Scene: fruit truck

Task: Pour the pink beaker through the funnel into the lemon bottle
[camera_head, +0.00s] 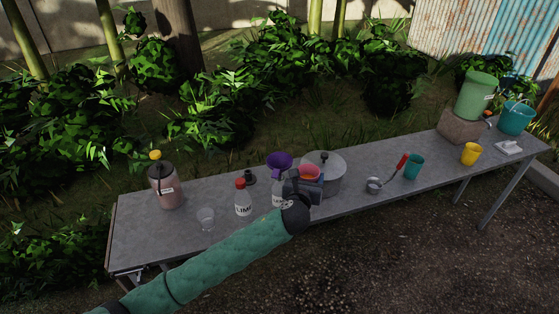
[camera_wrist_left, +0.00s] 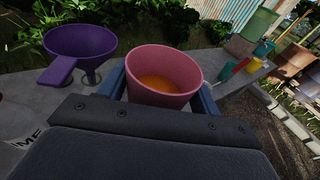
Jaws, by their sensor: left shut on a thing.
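My left gripper (camera_head: 304,181) is shut on the pink beaker (camera_head: 311,171). In the left wrist view the pink beaker (camera_wrist_left: 165,72) sits between the fingers, and orange liquid shows inside it. The purple funnel (camera_head: 280,160) is just left of the beaker, apart from it. It also shows in the left wrist view (camera_wrist_left: 80,42), wide mouth up. A white bottle (camera_head: 277,200) below the funnel is partly hidden by my gripper; its label cannot be read. I cannot tell whether the funnel sits in its neck. My right gripper is not in view.
A red-capped LIME bottle (camera_head: 243,206), a clear cup (camera_head: 206,217) and a pink jar dispenser (camera_head: 166,188) stand left on the table (camera_head: 135,228). A steel pot (camera_head: 332,181) is close behind the beaker. A ladle (camera_head: 375,185), teal cup (camera_head: 414,167) and yellow cup (camera_head: 470,153) stand right.

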